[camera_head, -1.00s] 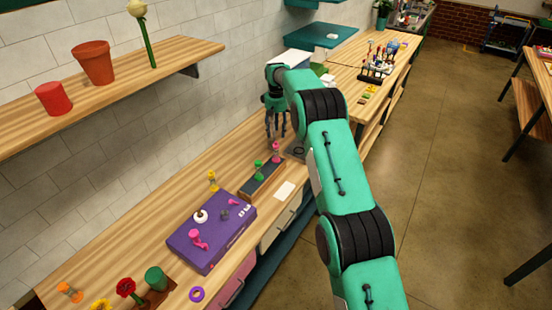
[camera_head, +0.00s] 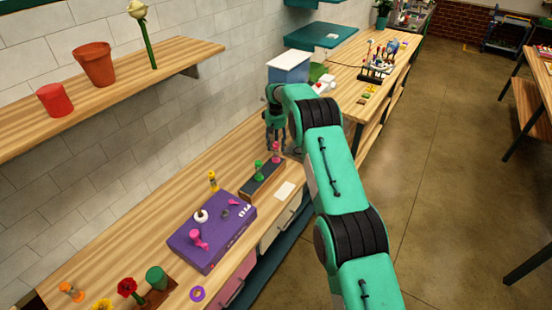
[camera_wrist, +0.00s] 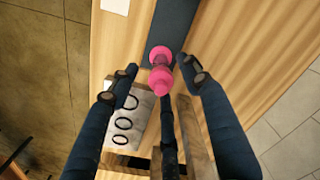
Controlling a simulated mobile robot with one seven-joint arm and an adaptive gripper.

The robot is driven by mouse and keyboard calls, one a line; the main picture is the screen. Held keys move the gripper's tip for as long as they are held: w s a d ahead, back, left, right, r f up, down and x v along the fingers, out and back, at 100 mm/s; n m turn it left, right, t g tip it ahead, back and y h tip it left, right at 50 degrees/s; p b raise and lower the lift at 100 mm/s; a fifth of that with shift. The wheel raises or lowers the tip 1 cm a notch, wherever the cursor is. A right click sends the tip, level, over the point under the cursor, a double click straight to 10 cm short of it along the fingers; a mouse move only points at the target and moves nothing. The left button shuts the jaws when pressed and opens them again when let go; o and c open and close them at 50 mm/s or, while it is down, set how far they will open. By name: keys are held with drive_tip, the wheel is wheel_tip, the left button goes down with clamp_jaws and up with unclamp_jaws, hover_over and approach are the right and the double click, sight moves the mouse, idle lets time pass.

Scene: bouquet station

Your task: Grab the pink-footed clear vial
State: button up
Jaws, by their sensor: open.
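The pink-footed vial (camera_head: 276,153) stands upright at the far end of a dark narrow rack (camera_head: 256,187) on the wooden counter. In the wrist view the vial (camera_wrist: 160,74) shows pink ends; its clear middle is hard to make out. My gripper (camera_head: 277,143) is open and low over the rack's far end, pointing down. In the wrist view my open gripper (camera_wrist: 160,84) has its dark fingers on both sides of the vial. I cannot tell whether any finger touches it.
A green-ended vial (camera_head: 259,170) stands beside it on the rack. A purple box (camera_head: 212,235) with small items lies nearer. A yellow-ended piece (camera_head: 213,182) stands by the wall. A light plate with dark rings (camera_wrist: 125,122) lies close to the fingers.

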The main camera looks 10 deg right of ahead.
sight(276, 151)
drive_tip(key=shift+f, duration=0.1)
drive_tip(key=shift+w+f+p, duration=0.1)
drive_tip(key=shift+f+p, duration=0.5)
drive_tip(key=shift+f, duration=1.9)
clamp_jaws()
